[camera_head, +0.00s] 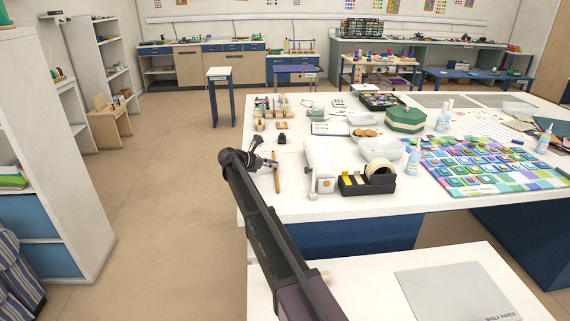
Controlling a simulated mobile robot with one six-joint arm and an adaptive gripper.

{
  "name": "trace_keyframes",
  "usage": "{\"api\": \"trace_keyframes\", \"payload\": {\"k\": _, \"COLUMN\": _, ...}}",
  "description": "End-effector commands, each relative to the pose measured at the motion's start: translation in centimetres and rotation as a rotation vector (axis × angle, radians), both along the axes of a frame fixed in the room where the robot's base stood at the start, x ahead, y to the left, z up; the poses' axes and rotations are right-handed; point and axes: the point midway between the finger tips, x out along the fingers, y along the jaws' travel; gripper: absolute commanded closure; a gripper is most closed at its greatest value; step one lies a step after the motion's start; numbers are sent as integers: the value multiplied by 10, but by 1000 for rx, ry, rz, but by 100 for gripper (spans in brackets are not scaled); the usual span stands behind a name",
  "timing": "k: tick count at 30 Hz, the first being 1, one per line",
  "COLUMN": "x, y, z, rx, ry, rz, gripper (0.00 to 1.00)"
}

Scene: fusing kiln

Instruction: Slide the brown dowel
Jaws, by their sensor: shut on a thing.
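The brown dowel (278,181) is a thin stick near the left edge of the white worktable (330,213), pointing from the front toward the back. My gripper (273,163) is at the dowel's far end, shut on it. The fingers are small in the picture and partly hide that end. I cannot tell whether the dowel touches the tabletop.
A white device (319,168) stands close to the right of the dowel, with a black tape dispenser (367,184) beyond it. A small black object (282,139) and wooden blocks (282,125) lie behind. Floor is clear to the left.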

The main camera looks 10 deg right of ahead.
Motion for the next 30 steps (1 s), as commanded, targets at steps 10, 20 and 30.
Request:
{"api": "trace_keyframes", "payload": {"k": 10, "x": 8, "y": 68, "z": 0, "rx": 1, "ry": 0, "rz": -8, "gripper": 100}}
{"api": "trace_keyframes", "payload": {"k": 20, "x": 8, "y": 80, "z": 0, "rx": 1, "ry": 0, "rz": -11, "gripper": 100}}
{"api": "trace_keyframes", "payload": {"k": 30, "x": 8, "y": 78, "z": 0, "rx": 1, "ry": 0, "rz": -12, "gripper": 30}}
